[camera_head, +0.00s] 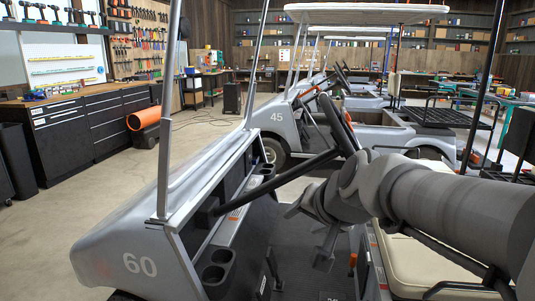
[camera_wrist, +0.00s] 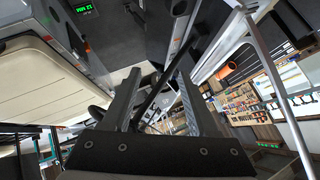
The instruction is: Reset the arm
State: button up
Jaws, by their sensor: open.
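My arm reaches in from the right in the head view, over the seat of the grey cart (camera_head: 130,235) numbered 60. My gripper (camera_head: 307,232) hangs inside that cart, behind its dashboard and below the steering wheel (camera_head: 338,122). In the wrist view both fingers of my gripper (camera_wrist: 162,70) stand apart with nothing held between them. A dark bar shows beyond the fingers; I cannot tell how far off it is.
The cart's beige seat (camera_head: 430,205) lies under my arm. Roof posts (camera_head: 172,105) rise at the cart's front. Cup holders (camera_head: 216,268) sit in the dashboard. Another cart (camera_head: 275,122) numbered 45 stands behind. Black drawer cabinets (camera_head: 65,135) line the left wall, with open floor before them.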

jog(key=s+d+f+n+g+h, duration=0.1)
jog(key=s+d+f+n+g, duration=0.15)
jog(key=s, duration=0.55)
jog(key=s+d+f+n+g+h, duration=0.1)
jog(key=s+d+f+n+h, duration=0.2)
jog(key=s, duration=0.6)
notch_tip(320, 180, up, 19)
jog(key=d+m+y+p, duration=0.1)
jog(key=p, duration=1.8)
jog(key=shift+s+d, duration=0.25)
jog(key=shift+d, duration=0.05)
